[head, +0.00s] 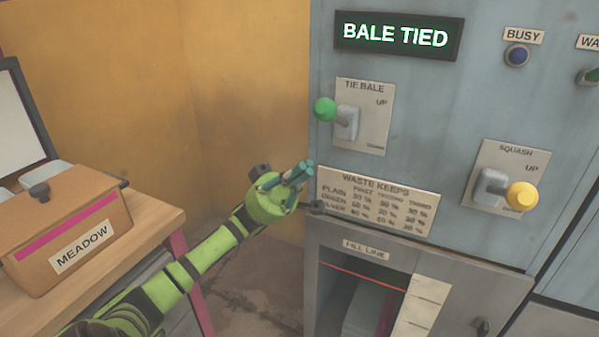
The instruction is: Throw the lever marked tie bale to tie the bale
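The tie bale lever (325,109) has a green knob on a grey stem. It stands out from a plate (377,92) marked TIE BALE, with UP at its top and small, hard-to-read print at its bottom. The knob sits level with the upper part of the plate. Above it a lit display (395,36) reads BALE TIED in green. My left gripper (303,172) has teal fingers close together and empty. It is below the green knob and a little to its left, apart from it, near the waste chart. My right gripper is not in view.
A squash lever (522,196) with a yellow knob is at right. A BUSY lamp (517,55) looks dark blue. A waste keeps chart (375,203) is above an opening with a red fill line (362,275). A MEADOW box (75,240) stands on a wooden bench at left.

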